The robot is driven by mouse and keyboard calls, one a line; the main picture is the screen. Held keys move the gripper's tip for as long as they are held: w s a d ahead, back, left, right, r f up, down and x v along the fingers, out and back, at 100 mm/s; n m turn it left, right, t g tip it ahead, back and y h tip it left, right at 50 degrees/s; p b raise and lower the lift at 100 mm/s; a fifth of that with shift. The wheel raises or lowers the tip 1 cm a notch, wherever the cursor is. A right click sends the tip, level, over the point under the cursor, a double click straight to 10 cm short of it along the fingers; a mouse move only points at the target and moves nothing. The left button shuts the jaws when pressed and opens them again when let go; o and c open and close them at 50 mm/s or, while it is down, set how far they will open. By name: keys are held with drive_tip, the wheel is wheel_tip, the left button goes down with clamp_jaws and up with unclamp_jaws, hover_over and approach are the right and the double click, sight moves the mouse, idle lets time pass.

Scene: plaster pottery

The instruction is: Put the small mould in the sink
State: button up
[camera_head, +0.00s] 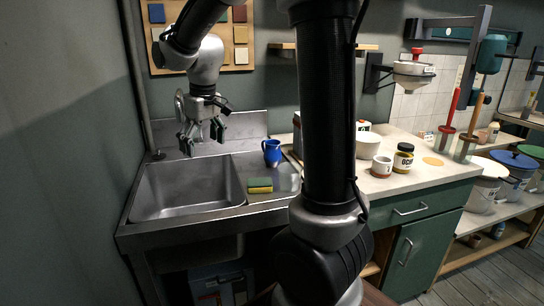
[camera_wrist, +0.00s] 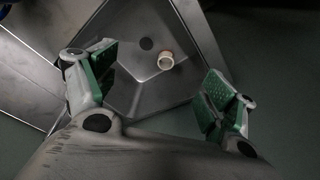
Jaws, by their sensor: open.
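The steel sink (camera_head: 185,187) is at the left in the head view, and its basin (camera_wrist: 128,75) also fills the middle of the wrist view. A small round cream piece with a hollow centre, which looks like the small mould (camera_wrist: 166,61), lies on the basin floor beside the dark drain hole. It does not show in the head view. My gripper (camera_head: 203,136) is above the back of the sink, pointing down. In the wrist view my gripper (camera_wrist: 158,75) has its green-padded fingers wide apart with nothing between them.
A blue jug (camera_head: 271,153) and a green-yellow sponge (camera_head: 260,185) stand on the drainboard right of the basin. A cup (camera_head: 382,166), a bowl (camera_head: 368,146) and a labelled jar (camera_head: 403,158) are on the counter. A tile board (camera_head: 240,38) hangs behind my arm.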

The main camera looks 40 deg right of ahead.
drive_tip(key=s+d+r+m+t, duration=0.1)
drive_tip(key=s+d, duration=0.1)
drive_tip(key=s, duration=1)
drive_tip(key=s+d+r+m+t, duration=0.1)
drive_tip(key=s+d+m, duration=0.1)
drive_tip(key=s, duration=1)
drive_tip(key=shift+d+r, duration=0.4)
drive_tip(key=shift+d, duration=0.2)
